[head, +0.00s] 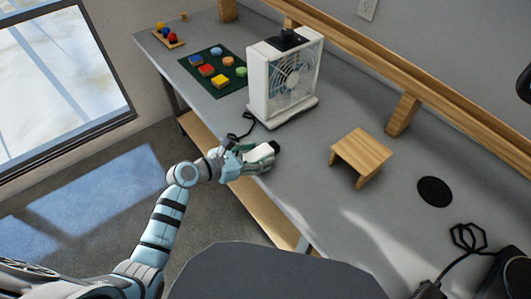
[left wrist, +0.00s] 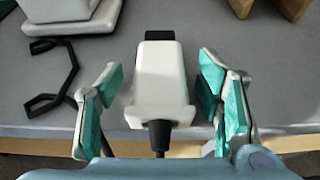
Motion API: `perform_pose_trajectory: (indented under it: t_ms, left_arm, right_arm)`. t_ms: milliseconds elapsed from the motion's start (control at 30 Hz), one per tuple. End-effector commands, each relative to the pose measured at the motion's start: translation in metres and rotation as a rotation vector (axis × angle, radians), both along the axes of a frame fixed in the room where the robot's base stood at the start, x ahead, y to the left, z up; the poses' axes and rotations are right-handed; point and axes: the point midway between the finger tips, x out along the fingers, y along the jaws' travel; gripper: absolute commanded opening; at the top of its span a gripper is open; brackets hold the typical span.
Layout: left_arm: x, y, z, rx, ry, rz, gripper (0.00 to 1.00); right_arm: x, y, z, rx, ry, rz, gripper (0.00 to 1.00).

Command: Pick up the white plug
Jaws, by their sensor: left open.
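The white plug (head: 259,155) lies near the front edge of the grey table, in front of the fan. In the left wrist view the plug (left wrist: 160,78) lies lengthwise, with a black far end and a black cord at its near end. My left gripper (head: 262,158) is open, with one teal finger on each side of the plug. In the left wrist view gaps show between both fingers of the gripper (left wrist: 162,95) and the plug. My right gripper is not in view.
The white fan (head: 285,78) stands just behind the plug, and a black cable (left wrist: 58,80) lies left of it. A small wooden stand (head: 361,153) is to the right. A green mat (head: 215,70) with coloured blocks lies further left. A black disc (head: 435,191) is at right.

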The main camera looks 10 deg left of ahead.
Motion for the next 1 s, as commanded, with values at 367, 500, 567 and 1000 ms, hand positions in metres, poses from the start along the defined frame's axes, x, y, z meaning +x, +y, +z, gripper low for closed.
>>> perform_pose_trajectory:
  t_ms: [367, 500, 567, 1000]
  left_arm:
    - [0.0, 0.0, 0.0, -0.001, 0.001, 0.0, 0.11]
    - [0.0, 0.0, 0.001, -0.001, 0.0, 0.0, 0.06]
    - [0.0, 0.0, 0.001, -0.001, 0.0, 0.0, 0.06]
    - [0.0, 0.0, 0.064, 0.0, -0.007, 0.0, 0.06]
  right_arm:
    - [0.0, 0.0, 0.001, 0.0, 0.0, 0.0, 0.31]
    - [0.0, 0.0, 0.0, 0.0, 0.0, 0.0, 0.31]
    - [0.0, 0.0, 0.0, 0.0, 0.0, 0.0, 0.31]
    - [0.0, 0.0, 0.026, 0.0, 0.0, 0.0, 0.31]
